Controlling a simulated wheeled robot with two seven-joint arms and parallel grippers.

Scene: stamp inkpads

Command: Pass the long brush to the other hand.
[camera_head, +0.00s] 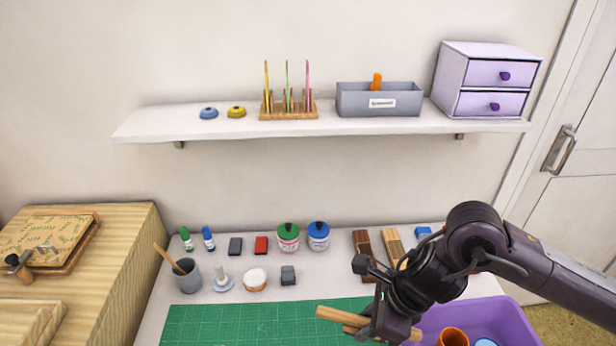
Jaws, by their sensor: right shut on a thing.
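My right arm comes in from the right, and my right gripper (374,324) is over the right part of the green cutting mat. It is shut on a light wooden rod, which I take to be the long brush (336,315). The rod lies roughly level and sticks out to the left of the jaws. More light wood shows below and to the right of the fingers. The fingers hide its middle, and no bristles can be made out. My left gripper is not in view.
The green cutting mat (240,326) has clear room left of the gripper. Behind it stand a grey cup (188,278) with a wooden stick, a white jar (255,279), and green-lidded (288,238) and blue-lidded (318,237) jars. A purple bin (512,318) is at right. A shelf (220,125) hangs above.

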